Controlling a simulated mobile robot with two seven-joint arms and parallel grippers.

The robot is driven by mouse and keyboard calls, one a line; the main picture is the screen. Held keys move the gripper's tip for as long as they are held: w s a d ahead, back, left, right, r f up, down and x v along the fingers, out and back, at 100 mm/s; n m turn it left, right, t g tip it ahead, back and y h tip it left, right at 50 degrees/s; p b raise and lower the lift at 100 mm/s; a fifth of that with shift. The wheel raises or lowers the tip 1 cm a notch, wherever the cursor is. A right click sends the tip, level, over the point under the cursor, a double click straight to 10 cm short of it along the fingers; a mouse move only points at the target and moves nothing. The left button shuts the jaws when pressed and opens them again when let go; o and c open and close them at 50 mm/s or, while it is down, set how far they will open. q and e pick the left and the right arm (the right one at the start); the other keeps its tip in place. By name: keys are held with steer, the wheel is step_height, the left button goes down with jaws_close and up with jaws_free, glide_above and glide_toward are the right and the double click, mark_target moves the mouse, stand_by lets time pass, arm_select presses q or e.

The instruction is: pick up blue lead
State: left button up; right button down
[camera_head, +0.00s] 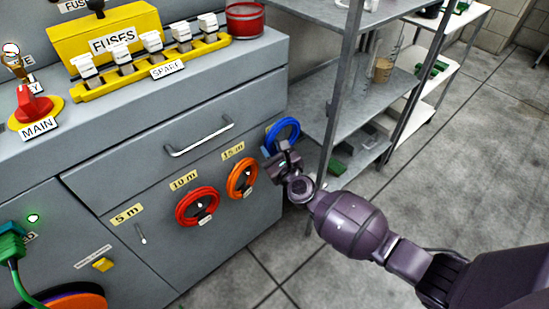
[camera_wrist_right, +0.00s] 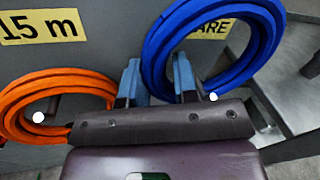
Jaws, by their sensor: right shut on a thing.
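The blue lead (camera_head: 291,124) is a coiled ring at the right end of the grey cabinet front, in front of a label ending in "ARE". It also shows large in the right wrist view (camera_wrist_right: 262,35). My right gripper (camera_head: 279,153) is at the ring's lower left side. In the right wrist view its two fingers (camera_wrist_right: 157,78) stand on either side of the coil's left strand and are shut on it. Part of the ring is hidden by the gripper in the head view. My left gripper is not in view.
The orange lead (camera_head: 242,178) hangs close to the left of my right gripper, under "15 m". The red lead (camera_head: 197,206) hangs farther left, under "10 m". A metal shelf rack (camera_head: 322,119) stands close on the right. The floor (camera_head: 440,160) beyond is open.

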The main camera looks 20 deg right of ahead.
steer(key=shift+s+d+r, duration=0.1)
steer(key=shift+s+d, duration=0.1)
steer(key=shift+s, duration=0.25)
steer(key=shift+s+d+r, duration=0.1)
steer(key=shift+s+d, duration=0.05)
steer(key=shift+s, duration=0.3)
steer(key=s+d, duration=0.3)
steer(key=s, duration=0.5)
steer(key=s+d, duration=0.3)
steer(key=s, duration=0.5)
steer(key=shift+s+f, duration=0.2)
steer(key=shift+s, duration=0.1)
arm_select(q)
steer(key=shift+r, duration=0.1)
